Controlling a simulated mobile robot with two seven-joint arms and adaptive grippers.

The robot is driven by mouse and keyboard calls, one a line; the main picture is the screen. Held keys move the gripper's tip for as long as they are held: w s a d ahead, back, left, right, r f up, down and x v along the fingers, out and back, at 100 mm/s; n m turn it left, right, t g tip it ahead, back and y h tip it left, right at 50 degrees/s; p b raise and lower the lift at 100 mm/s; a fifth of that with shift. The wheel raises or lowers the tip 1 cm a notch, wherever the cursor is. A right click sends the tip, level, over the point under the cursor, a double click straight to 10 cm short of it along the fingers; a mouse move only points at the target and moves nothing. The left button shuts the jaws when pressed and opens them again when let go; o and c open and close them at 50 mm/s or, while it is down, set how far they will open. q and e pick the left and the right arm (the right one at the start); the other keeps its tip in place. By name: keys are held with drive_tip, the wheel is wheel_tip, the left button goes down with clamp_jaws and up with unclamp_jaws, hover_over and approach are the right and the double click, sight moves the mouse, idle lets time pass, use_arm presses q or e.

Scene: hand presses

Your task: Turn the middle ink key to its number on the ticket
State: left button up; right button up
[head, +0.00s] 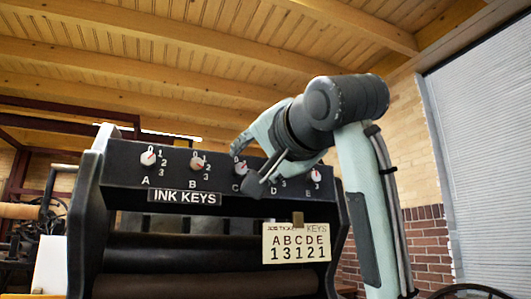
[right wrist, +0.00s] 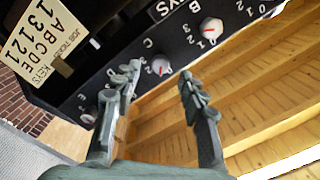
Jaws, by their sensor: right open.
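The ink key panel (head: 120,180) carries a row of white keys with red marks, lettered A to E. The middle key C (head: 239,171) is partly covered by my right gripper (head: 245,168). In the right wrist view, key C (right wrist: 160,67) shows just beyond the gap between my open fingers (right wrist: 158,82); I see no grip on it. Its exact setting is hard to read. The ticket (head: 297,243) reads A B C D E over 1 3 1 2 1, so C has 1. My left gripper is out of view.
Keys A (head: 148,158) and B (head: 197,162) lie left of C, and key E (head: 316,174) lies right. Key D is hidden behind my right arm in the head view. A clip (head: 298,219) holds the ticket below the panel. Dark rollers (head: 190,260) sit lower down.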

drive_tip(key=v, duration=0.7)
drive_tip(key=shift+s, duration=0.35)
drive_tip(key=shift+d, duration=0.15)
